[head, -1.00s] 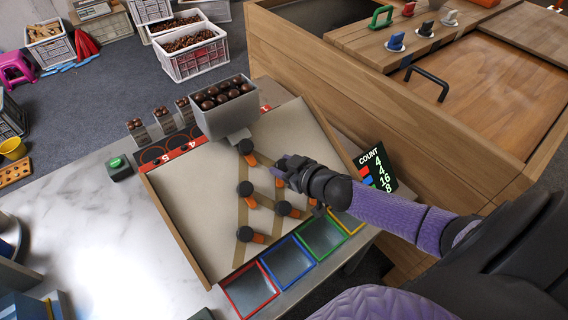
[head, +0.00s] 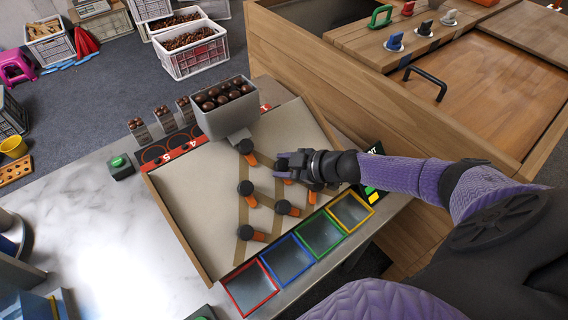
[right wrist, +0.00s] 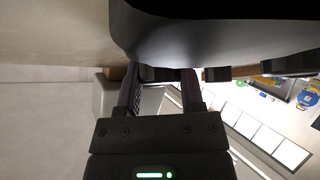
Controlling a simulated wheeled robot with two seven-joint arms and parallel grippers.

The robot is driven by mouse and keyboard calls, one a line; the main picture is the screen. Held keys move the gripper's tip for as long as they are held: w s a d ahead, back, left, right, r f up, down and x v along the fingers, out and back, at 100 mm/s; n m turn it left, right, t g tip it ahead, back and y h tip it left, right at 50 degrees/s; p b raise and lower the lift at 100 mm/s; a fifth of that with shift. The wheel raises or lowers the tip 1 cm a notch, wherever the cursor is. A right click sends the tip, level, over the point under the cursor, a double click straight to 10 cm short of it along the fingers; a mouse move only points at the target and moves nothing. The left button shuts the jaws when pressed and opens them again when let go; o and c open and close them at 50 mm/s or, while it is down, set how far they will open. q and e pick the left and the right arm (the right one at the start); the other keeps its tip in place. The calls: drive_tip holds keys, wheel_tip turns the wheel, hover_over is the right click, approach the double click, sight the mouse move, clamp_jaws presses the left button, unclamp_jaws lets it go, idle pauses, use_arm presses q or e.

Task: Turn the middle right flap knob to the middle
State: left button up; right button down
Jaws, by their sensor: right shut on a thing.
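The sloped sorting board (head: 190,205) carries dark round knobs with orange-tipped flaps. The top knob (head: 246,146), middle left knob (head: 245,188), bottom left knob (head: 246,233) and bottom middle knob (head: 283,207) are in plain view. My right gripper (head: 282,164) is over the middle right position and hides that knob in the head view; an orange flap tip (head: 288,181) shows just below it. My left gripper is out of view.
A hopper of chestnuts (head: 226,118) stands at the board's top. Red (head: 231,303), blue (head: 268,274), green (head: 305,246) and yellow (head: 336,222) framed bins line its lower edge. My forearm partly covers the count display (head: 371,192). A wooden cabinet (head: 330,110) stands behind, right.

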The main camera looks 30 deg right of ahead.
idle(0.3)
drive_tip(key=c, duration=0.6)
unclamp_jaws()
drive_tip(key=o, duration=0.4)
drive_tip(key=shift+s+d+r, duration=0.2)
drive_tip(key=shift+s+r, duration=0.05)
drive_tip(key=shift+s, duration=0.05)
drive_tip(key=p+v, duration=0.2)
drive_tip(key=v, duration=0.6)
drive_tip(key=shift+s+d+r+p, duration=0.1)
drive_tip(key=shift+s+d+p, duration=0.05)
drive_tip(key=shift+p, duration=0.25)
drive_tip(key=shift+s+d+r, duration=0.15)
drive_tip(key=shift+s+d, duration=0.05)
drive_tip(key=shift+s, duration=0.05)
